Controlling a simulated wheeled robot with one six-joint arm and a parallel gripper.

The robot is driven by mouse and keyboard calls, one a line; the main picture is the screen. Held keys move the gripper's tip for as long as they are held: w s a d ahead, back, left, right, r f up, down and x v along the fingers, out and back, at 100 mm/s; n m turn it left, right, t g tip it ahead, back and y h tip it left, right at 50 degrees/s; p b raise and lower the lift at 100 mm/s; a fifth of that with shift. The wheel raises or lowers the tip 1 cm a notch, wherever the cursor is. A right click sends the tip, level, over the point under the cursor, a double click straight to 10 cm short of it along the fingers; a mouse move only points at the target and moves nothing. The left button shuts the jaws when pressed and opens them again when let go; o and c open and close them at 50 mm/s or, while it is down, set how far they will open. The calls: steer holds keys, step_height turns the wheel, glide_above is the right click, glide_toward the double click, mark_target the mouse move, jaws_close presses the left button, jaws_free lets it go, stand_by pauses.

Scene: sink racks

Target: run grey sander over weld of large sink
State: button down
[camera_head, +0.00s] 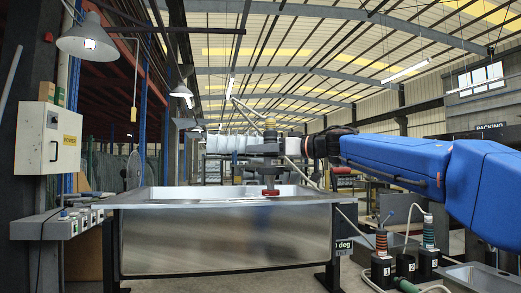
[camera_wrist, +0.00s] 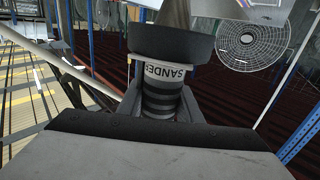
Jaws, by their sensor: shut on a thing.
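The large sink (camera_head: 222,238) is a shiny steel basin on dark legs, in the middle of the head view. My gripper (camera_head: 267,148), at the end of the blue arm, is shut on the grey sander (camera_head: 268,172) above the sink's right half. A red disc (camera_head: 270,192) shows at the sander's lower end, close to the front rim; I cannot tell whether it touches the steel. In the wrist view the sander (camera_wrist: 162,85), with dark bands and a "SANDER" label, sits between the jaws of my gripper (camera_wrist: 160,108). I cannot make out the weld.
Corded tools stand in dark holders (camera_head: 405,266) at the lower right, beside a smaller steel basin (camera_head: 478,278). A grey control shelf (camera_head: 45,228) and a yellowish box (camera_head: 47,138) are at the left. A lamp (camera_head: 87,42) hangs at the upper left.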

steer(key=shift+f, duration=0.3)
steer(key=shift+s, duration=0.1)
